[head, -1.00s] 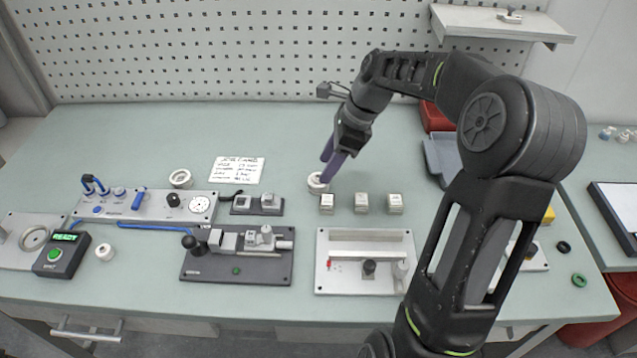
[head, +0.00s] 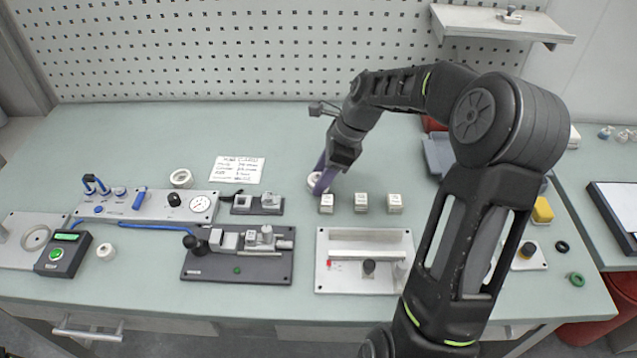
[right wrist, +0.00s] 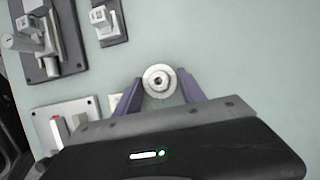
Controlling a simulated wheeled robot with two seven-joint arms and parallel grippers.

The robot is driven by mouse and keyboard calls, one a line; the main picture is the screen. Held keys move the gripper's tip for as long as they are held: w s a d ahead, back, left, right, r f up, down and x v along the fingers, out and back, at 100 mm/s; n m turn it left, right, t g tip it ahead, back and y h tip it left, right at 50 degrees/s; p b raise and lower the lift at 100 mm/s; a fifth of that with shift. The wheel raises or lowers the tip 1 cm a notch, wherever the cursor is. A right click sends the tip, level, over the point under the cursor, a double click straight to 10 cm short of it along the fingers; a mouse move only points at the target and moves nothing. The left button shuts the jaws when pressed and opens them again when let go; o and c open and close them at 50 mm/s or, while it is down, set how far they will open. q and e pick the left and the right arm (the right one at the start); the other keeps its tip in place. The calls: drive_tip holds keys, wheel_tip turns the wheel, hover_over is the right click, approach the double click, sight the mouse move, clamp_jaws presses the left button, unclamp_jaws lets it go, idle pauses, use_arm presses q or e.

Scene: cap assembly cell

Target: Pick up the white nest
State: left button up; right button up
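A white ring-shaped nest (head: 312,183) with a round hole lies on the bench behind the row of small white blocks. In the right wrist view the nest (right wrist: 159,81) sits between the two purple fingertips. My right gripper (head: 321,180) is down at the nest, its fingers partly hiding it in the head view. In the right wrist view my right gripper (right wrist: 159,78) is open, one finger on each side of the nest with what looks like a narrow gap. My left gripper is not in view.
Small white blocks (head: 361,203) stand just in front of the nest. A dark fixture plate (head: 215,270) and a light fixture plate (head: 335,280) are nearer the front edge. Other white rings lie at left (head: 181,178). Bench behind the nest is clear.

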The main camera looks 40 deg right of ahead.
clamp_jaws()
drive_tip(key=shift+r, duration=0.1)
wheel_tip(320, 180, up, 10)
drive_tip(key=shift+f, duration=0.1)
idle(0.6)
idle(0.9)
